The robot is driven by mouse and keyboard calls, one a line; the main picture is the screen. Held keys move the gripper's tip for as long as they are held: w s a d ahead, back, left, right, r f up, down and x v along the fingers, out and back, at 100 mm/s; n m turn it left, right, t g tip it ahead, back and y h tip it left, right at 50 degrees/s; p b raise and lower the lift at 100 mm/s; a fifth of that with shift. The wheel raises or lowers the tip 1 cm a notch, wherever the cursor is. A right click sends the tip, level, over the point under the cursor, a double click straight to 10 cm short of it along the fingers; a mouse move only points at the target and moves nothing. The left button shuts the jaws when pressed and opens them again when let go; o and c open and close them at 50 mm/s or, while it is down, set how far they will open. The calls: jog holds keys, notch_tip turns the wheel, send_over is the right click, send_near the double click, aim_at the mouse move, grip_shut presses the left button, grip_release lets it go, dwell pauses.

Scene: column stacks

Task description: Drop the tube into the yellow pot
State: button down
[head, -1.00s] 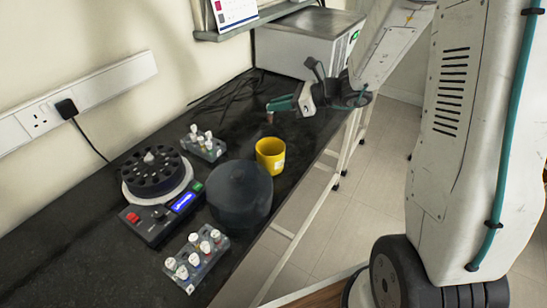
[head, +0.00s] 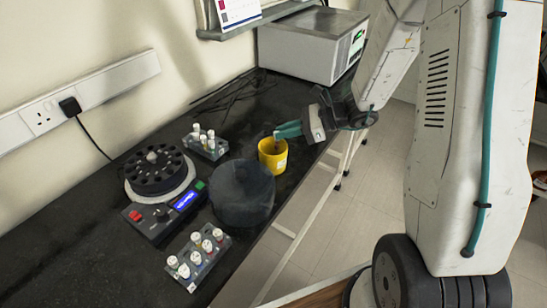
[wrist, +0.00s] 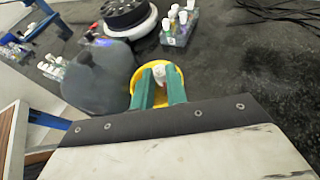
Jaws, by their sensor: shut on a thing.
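The yellow pot (head: 273,160) stands on the dark bench near its front edge. My gripper (head: 279,133) reaches over the pot from the right with its green fingers. The fingers are shut on the tube, whose white cap (wrist: 159,73) shows between the fingertips in the wrist view. In the head view, a small brownish part of the tube (head: 277,139) hangs below the fingers at the pot's mouth. I cannot tell how far it reaches inside. In the wrist view, the yellow pot (wrist: 178,77) lies beneath the fingers, partly hidden by them.
A dark rounded lid-like object (head: 243,192) stands right beside the pot. A centrifuge (head: 158,175) sits to the left. Racks of white-capped tubes stand behind (head: 206,143) and in front (head: 197,257). A grey box machine (head: 310,42) is at the back.

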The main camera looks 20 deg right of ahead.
jog(key=c, duration=1.3)
grip_release()
jog(key=v, duration=0.7)
jog(key=shift+s+d+r, duration=0.15)
jog(key=shift+d, duration=0.2)
